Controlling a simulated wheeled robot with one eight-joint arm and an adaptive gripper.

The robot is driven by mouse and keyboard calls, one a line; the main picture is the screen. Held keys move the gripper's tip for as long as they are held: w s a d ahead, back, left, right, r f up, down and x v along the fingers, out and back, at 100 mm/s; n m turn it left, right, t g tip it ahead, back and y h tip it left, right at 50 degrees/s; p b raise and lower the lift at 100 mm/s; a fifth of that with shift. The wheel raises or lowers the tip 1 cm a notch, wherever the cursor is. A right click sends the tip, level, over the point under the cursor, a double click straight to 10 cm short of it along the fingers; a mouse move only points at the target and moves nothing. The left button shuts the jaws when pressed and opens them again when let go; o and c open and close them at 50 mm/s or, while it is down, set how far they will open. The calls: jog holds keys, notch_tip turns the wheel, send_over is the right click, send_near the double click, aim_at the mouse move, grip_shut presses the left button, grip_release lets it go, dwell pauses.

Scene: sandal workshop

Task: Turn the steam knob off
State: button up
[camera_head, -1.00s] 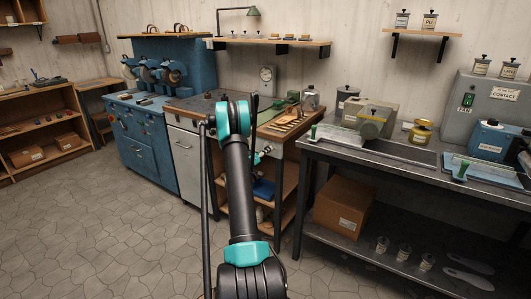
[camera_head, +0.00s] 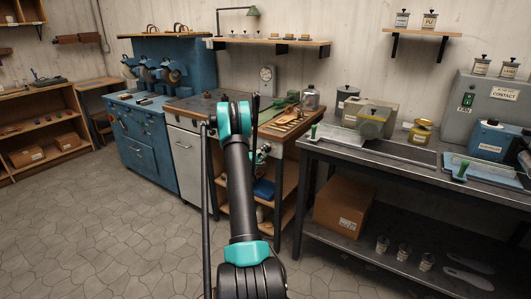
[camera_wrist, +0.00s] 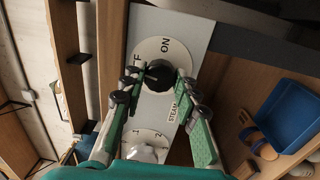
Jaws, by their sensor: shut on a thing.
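The steam knob (camera_wrist: 158,83) is a dark round knob on a pale dial plate (camera_wrist: 180,52) in the wrist view. The plate reads ON at the upper right and has an F of the other word at its left. A STEAM label (camera_wrist: 172,113) sits just below it. My gripper (camera_wrist: 156,76) has its two green-padded fingers on either side of the knob and is shut on it. The knob's pointer direction is hard to make out. In the head view my arm hides the knob, and only a bit of my gripper (camera_head: 262,154) shows.
A second, pale knob (camera_wrist: 147,150) marked 1 and 2 sits below on the same panel. A blue tray (camera_wrist: 288,118) lies on a wooden shelf to the right. A steel bench (camera_head: 400,160) with a cardboard box (camera_head: 342,206) under it stands right of my arm.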

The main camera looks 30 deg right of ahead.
jog(key=shift+n, duration=1.1)
jog(key=shift+a, duration=0.1)
jog(key=o, duration=1.2)
jog(key=shift+c, duration=0.2)
jog(key=v, duration=1.2)
jog(key=shift+f, duration=0.15)
